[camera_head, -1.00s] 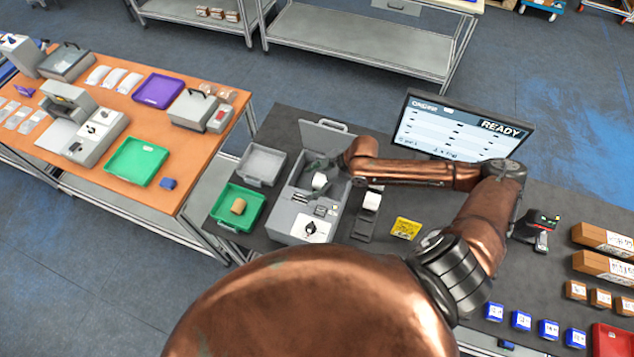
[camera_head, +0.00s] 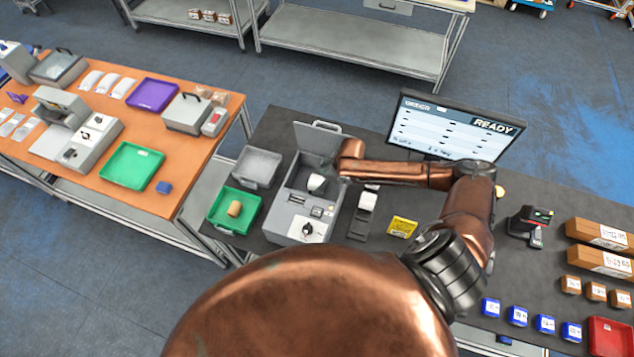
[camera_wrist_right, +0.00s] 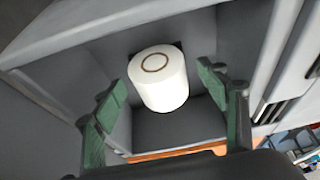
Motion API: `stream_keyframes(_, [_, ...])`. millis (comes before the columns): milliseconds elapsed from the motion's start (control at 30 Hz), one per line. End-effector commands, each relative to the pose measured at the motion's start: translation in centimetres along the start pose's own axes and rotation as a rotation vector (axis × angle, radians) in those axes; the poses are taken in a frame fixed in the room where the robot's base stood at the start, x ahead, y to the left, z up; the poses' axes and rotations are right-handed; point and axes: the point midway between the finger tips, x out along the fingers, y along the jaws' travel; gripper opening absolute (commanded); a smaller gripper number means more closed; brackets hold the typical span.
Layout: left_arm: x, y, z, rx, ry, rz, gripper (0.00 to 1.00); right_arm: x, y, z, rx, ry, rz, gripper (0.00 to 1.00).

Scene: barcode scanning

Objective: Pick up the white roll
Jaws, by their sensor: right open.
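The white roll (camera_head: 316,184) sits in the open compartment of a grey box-shaped printer (camera_head: 276,228) whose lid stands up at the back. In the right wrist view the roll (camera_wrist_right: 160,82) appears as a short cylinder with a brown core ring, leaning slightly. My right gripper (camera_wrist_right: 160,78) is open, with one green finger on each side of the roll. Gaps show between the fingers and the roll, so it is not gripped. In the head view the fingers are mostly hidden at the compartment. My left gripper is not in view.
The compartment's grey walls stand close around my right gripper. A green tray (camera_head: 222,217) with a brown roll (camera_head: 235,209) and a grey tray (camera_head: 258,166) are left of the printer. A small dispenser (camera_head: 361,222) stands at its right, and a monitor (camera_head: 455,127) stands behind.

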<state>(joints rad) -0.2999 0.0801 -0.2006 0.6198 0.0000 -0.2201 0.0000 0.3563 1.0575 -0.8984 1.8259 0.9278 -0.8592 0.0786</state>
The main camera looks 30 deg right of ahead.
Motion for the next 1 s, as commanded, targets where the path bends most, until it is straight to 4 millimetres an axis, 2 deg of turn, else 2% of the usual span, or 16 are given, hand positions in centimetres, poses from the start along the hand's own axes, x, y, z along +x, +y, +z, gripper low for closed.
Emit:
stream_keyframes(267, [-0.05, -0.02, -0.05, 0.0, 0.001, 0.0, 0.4, 0.5, -0.04, 0.03, -0.001, 0.0, 0.0, 0.67])
stream_keyframes(1000, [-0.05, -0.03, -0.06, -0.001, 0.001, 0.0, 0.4, 0.43, -0.01, -0.02, -0.001, 0.001, 0.0, 0.19])
